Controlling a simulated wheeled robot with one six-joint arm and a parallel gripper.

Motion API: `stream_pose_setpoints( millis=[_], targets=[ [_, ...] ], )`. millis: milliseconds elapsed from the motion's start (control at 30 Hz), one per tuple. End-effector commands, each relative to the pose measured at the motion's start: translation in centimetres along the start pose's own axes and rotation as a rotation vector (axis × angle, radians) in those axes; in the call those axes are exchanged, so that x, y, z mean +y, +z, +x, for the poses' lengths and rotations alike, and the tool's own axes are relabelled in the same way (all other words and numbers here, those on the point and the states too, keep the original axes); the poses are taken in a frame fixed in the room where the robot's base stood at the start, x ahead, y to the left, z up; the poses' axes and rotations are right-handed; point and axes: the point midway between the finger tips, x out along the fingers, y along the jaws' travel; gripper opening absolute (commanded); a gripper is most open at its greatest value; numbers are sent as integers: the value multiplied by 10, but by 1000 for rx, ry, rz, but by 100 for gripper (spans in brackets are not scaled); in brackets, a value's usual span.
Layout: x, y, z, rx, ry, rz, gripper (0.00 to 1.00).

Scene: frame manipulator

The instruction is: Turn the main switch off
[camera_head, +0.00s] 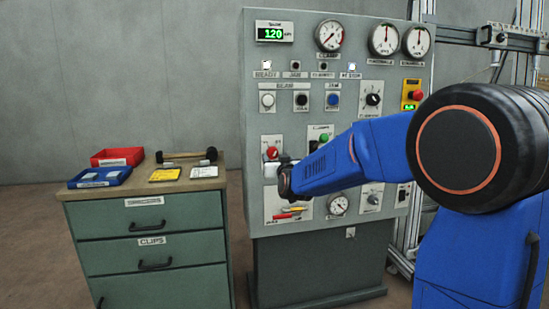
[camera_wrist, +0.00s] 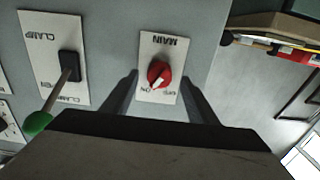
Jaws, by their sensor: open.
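The main switch (camera_wrist: 159,74) is a red rotary knob on a white plate marked MAIN, upside down in the wrist view. Its white mark points to the lower left, toward the label that seems to read ON. It also shows in the head view (camera_head: 272,153) as a red knob on the grey panel. My gripper (camera_wrist: 160,84) is open, with one dark finger on each side of the switch plate in the picture. I cannot tell how far the fingertips are from the panel.
A clamp lever (camera_wrist: 66,75) with a green ball (camera_wrist: 38,122) stands out left of the switch in the wrist view. The grey cabinet (camera_head: 258,110) carries gauges and buttons. A drawer unit (camera_head: 140,225) with trays and a hammer stands to its left.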

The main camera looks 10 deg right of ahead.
Motion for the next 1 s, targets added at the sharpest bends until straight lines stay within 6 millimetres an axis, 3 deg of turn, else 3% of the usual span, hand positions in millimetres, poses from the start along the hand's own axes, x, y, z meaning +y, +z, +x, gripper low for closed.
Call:
stream_pose_setpoints(
  millis=[200,567,767,1000],
  targets=[
    [0,0,20,0,1,0,53],
    [0,0,24,-1,1,0,53],
    [0,0,24,-1,0,0,12],
    [0,0,24,-1,1,-11,12]
  ],
)
